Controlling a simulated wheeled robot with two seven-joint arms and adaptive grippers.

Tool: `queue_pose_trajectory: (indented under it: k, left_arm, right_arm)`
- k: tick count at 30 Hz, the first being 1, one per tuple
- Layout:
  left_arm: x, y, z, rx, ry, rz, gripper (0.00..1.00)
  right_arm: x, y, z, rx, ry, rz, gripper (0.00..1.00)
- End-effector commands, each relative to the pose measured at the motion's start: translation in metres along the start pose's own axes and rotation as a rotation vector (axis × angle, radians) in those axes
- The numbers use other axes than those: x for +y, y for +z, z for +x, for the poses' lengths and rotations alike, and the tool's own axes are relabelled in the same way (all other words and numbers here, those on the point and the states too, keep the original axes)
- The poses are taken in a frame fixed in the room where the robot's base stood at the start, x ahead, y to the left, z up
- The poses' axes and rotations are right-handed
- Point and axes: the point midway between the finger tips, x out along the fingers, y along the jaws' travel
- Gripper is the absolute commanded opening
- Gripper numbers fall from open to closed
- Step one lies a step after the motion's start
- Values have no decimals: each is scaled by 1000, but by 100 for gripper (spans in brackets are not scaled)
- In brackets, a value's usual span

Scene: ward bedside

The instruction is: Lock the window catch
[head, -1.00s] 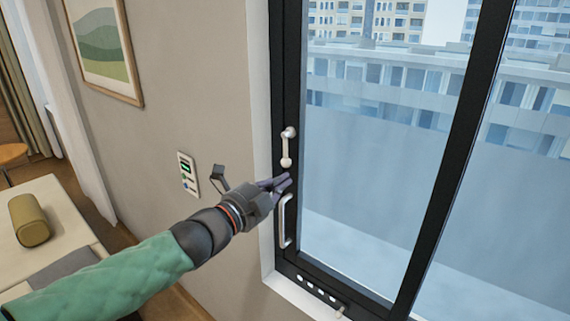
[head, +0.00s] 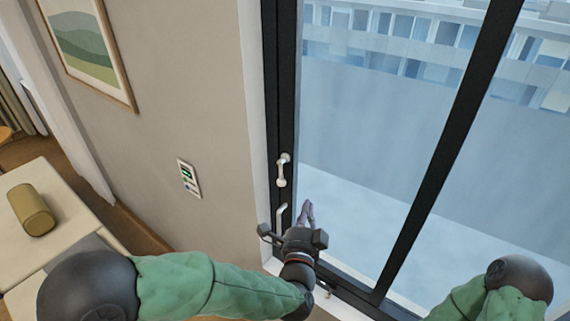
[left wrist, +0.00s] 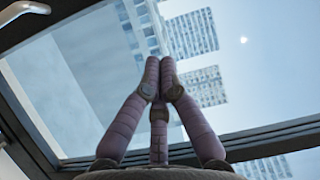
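The window catch (head: 282,169) is a small white lever on the black window frame, hanging down from its round pivot. A pale pull handle (head: 281,216) is below it on the same frame. My left gripper (head: 307,208) is in front of the glass, just right of the pull handle and below the catch, touching neither as far as I can see. Its fingers (left wrist: 160,75) meet at the tips with nothing between them. A white handle end (left wrist: 25,10) shows at the top left of the left wrist view; I cannot tell which handle it is. My right gripper is out of view.
The black window frame (head: 283,95) borders the large glass pane (head: 360,150). A wall panel (head: 188,178) with a green display is to the left. A picture (head: 88,48) hangs on that wall. A table with an olive bolster (head: 32,209) stands far left.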

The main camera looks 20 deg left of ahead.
Motion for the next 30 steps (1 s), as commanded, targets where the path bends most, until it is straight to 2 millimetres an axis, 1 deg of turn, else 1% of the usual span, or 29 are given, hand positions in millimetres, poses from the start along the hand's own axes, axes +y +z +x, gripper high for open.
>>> queue_pose_trajectory:
  k: [1, 3, 7, 11, 14, 16, 28, 30]
  left_arm:
    - [-2, 2, -7, -34, 18, 35, 0]
    - [3, 8, -14, -79, 35, 74, 0]
    - [9, 16, -21, -126, 52, 119, 0]
    - [12, 20, -17, -138, 56, 127, 0]
    - [13, 22, -5, -139, 57, 126, 0]
    - [13, 24, 6, -140, 56, 125, 0]
    - [16, 34, 80, -138, 55, 125, 0]
    - [14, 43, 85, -139, 56, 124, 0]
  right_arm:
    - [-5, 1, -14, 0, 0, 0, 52]
    - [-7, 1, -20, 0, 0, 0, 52]
    - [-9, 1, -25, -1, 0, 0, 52]
    - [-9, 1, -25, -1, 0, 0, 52]
    - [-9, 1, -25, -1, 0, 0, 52]
    - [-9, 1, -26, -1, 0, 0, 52]
    - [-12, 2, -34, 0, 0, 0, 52]
    - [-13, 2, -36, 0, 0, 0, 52]
